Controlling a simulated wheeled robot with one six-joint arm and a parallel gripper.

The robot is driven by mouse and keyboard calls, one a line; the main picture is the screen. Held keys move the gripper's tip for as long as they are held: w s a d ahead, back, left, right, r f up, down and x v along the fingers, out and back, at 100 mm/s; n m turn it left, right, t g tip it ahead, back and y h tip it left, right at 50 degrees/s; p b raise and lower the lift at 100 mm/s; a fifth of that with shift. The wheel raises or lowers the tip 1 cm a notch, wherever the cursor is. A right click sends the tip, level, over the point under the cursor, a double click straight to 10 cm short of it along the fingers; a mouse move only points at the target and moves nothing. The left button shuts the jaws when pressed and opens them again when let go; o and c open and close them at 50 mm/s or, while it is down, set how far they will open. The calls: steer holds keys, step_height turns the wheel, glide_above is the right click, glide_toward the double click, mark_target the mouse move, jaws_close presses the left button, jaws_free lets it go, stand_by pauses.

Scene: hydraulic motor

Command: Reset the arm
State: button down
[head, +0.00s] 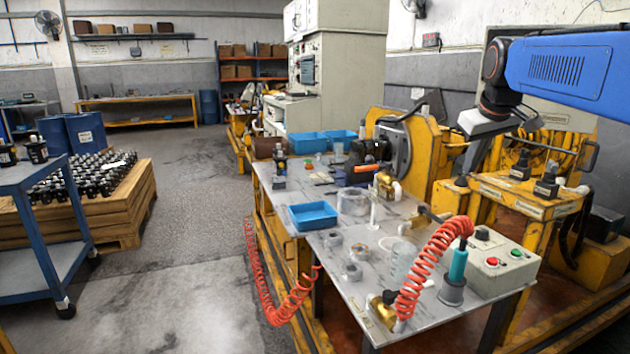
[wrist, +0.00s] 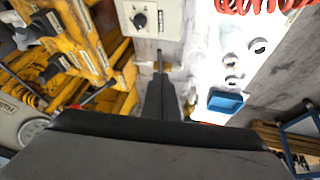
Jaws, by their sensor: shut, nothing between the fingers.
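My blue arm (head: 575,65) reaches in from the upper right in the head view. My gripper (head: 463,180) hangs from it, pointing down beside the yellow machine, right of the workbench (head: 335,238). In the wrist view my gripper (wrist: 159,52) has its fingers together in one narrow dark shape, with nothing held. The fingers appear above the bench area near a grey control box (wrist: 155,18), apart from it as far as I can tell.
The control box (head: 492,265) with buttons stands at the bench's right end, beside a red coiled hose (head: 425,265). A blue tray (head: 312,215) and several metal parts lie on the bench. Yellow machinery (head: 525,190) stands close to the gripper.

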steer(key=s+a+f+m, duration=0.1)
steer(key=s+a+f, duration=0.2)
steer(key=s+f, duration=0.6)
steer(key=s+a+f, duration=0.2)
steer(key=s+f, duration=0.7)
steer(key=s, duration=0.3)
steer(key=s+a+f+m+g+y, duration=0.1)
steer(key=s+a+f, duration=0.2)
steer(key=s+f, duration=0.5)
steer(key=s, duration=0.3)
steer(key=shift+s+a+f+m, duration=0.2)
steer(key=shift+a+f+m, duration=0.1)
steer(key=shift+a+f, duration=0.1)
steer(key=c, duration=2.4)
jaws_free()
steer(key=shift+c, duration=0.2)
